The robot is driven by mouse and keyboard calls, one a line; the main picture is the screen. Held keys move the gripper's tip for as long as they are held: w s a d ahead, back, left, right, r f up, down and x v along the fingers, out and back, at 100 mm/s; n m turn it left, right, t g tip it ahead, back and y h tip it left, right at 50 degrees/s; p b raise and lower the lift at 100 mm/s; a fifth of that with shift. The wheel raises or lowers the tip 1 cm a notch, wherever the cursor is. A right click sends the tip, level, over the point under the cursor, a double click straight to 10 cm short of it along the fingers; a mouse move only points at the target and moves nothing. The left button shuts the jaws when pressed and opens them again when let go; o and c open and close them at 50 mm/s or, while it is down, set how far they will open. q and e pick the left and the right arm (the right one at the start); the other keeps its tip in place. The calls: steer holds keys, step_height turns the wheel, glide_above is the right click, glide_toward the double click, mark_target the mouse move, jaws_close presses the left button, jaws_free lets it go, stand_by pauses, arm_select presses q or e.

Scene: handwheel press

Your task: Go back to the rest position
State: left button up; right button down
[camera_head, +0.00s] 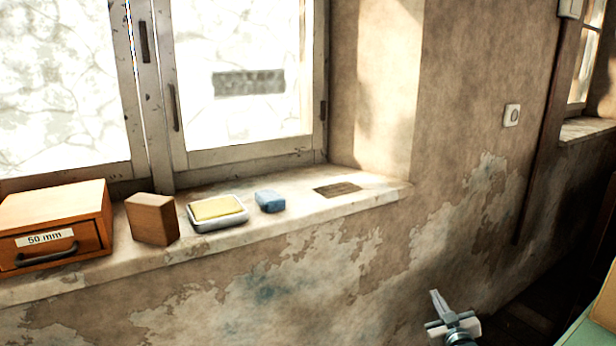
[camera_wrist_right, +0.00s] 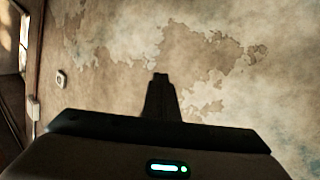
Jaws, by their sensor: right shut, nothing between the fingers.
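My right gripper (camera_head: 437,306) shows at the bottom right of the head view, in front of the peeling wall and below the level of the window sill. Its fingers are together and nothing is between them. In the right wrist view the dark shut fingers (camera_wrist_right: 160,95) point at the bare wall. It is apart from the things on the sill. My left gripper is in neither view. No handwheel press can be made out.
The stone sill (camera_head: 300,208) holds a wooden drawer box (camera_head: 60,215) labelled 50 mm, a brown block (camera_head: 152,219), a yellow bar in a dish (camera_head: 217,211), a blue block (camera_head: 270,201) and a flat brown patch (camera_head: 337,189). A pale green-edged object (camera_head: 597,325) stands at far right.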

steer(key=s+a+f+g, duration=0.25)
steer(key=s+f, duration=0.55)
steer(key=f, duration=0.4)
steer(key=s+a+f+g, duration=0.25)
steer(key=s+f, duration=0.55)
steer(key=f, duration=0.4)
steer(key=s+a+f+g, duration=0.1)
steer(key=s+a+f, duration=0.2)
steer(key=s+f, duration=0.7)
steer(key=s+a+f+g, duration=0.2)
steer(key=s+f, duration=0.5)
steer(key=s, duration=0.5)
steer(key=s+a+f+g+y, duration=0.1)
steer(key=s+a+f+g, duration=0.1)
steer(key=s+a+f, duration=0.2)
steer(key=s+a+f+g, duration=0.2)
steer(key=s+f, duration=0.7)
steer(key=s, duration=1.1)
steer(key=shift+s+a+f+m+g+y, duration=0.3)
steer(key=shift+s+a+f+m, duration=0.1)
